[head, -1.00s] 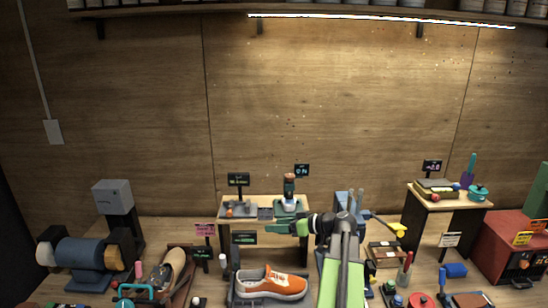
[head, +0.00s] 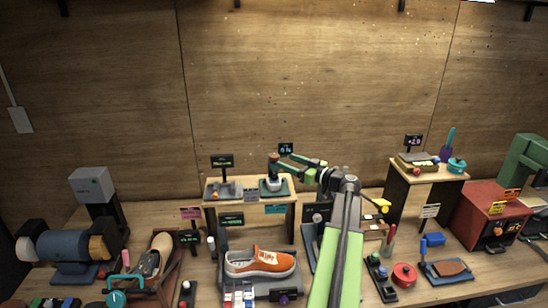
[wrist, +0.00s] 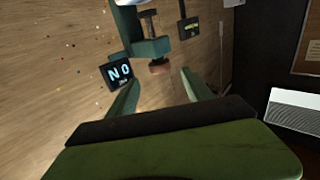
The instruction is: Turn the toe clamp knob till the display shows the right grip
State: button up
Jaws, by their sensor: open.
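The toe clamp (head: 273,186) stands on the right part of a small raised shelf, with a pale shoe-like piece in it. Its brown knob (head: 274,157) sits on top; in the wrist view the knob (wrist: 160,67) shows just beyond the fingertips, roughly between them, with no contact visible. The display (head: 286,148) behind it reads 0 N; it also shows turned over in the wrist view (wrist: 118,72). My gripper (head: 290,164) is open and empty, reaching in from the right at about the knob's height. In the wrist view its two green fingers (wrist: 160,86) are spread apart.
An orange sneaker (head: 260,262) rests on a stand in front of the shelf (head: 225,204). Another small display (head: 222,161) stands left of the clamp. A second raised stand (head: 408,190) is at the right, and a grinder-like machine (head: 65,248) is at the left.

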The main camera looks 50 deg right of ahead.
aim_at(278, 158)
jog(key=w, duration=0.7)
jog(key=shift+w+a, duration=0.2)
jog(key=shift+a, duration=0.1)
grip_shut()
